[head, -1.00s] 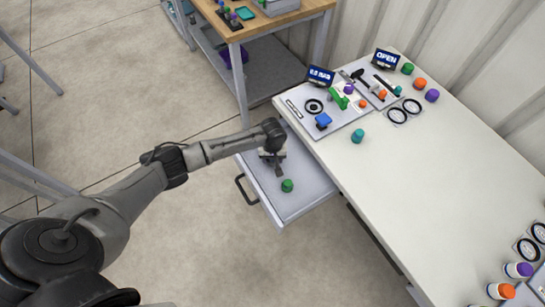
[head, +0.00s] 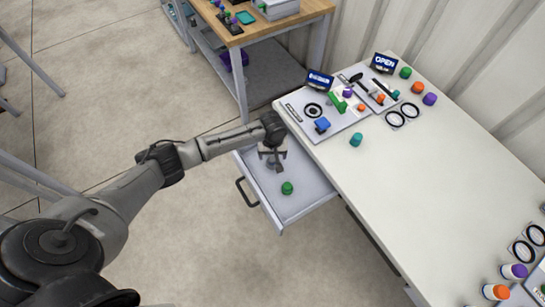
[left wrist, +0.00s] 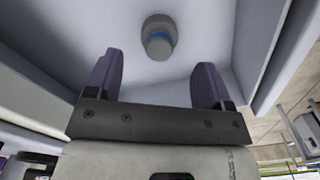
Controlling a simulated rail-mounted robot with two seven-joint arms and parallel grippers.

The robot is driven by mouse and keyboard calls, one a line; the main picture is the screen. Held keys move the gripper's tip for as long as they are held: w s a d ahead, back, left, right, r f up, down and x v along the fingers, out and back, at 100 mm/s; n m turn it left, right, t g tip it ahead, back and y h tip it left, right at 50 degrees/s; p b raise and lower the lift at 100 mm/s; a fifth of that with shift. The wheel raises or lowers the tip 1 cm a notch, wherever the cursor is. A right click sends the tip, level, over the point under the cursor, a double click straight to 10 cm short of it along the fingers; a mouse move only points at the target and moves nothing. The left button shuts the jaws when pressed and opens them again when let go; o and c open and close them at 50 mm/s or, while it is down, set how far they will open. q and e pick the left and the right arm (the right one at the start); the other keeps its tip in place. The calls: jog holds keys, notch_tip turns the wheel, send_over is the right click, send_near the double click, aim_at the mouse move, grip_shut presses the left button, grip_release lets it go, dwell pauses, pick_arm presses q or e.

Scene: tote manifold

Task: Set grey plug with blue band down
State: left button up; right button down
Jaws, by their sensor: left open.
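The grey plug with the blue band (left wrist: 158,38) sits on the floor of the open drawer (head: 308,190), as seen in the left wrist view. My left gripper (left wrist: 156,75) is open, its two dark fingers spread wide. In that view the plug shows beyond the fingertips, in line with the gap between them, with clear space on both sides. In the head view my left gripper (head: 272,154) is over the back part of the drawer, and the plug is hard to make out beneath it.
A wooden bench (head: 290,20) stands behind.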

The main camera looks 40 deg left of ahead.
aim_at(273, 160)
pick_arm(q)
notch_tip(273, 160, up, 7)
jog(key=p, duration=0.1)
pick_arm(e)
notch_tip(273, 160, up, 2)
jog(key=shift+d, duration=0.1)
pick_arm(q)
jog(key=shift+f, duration=0.15)
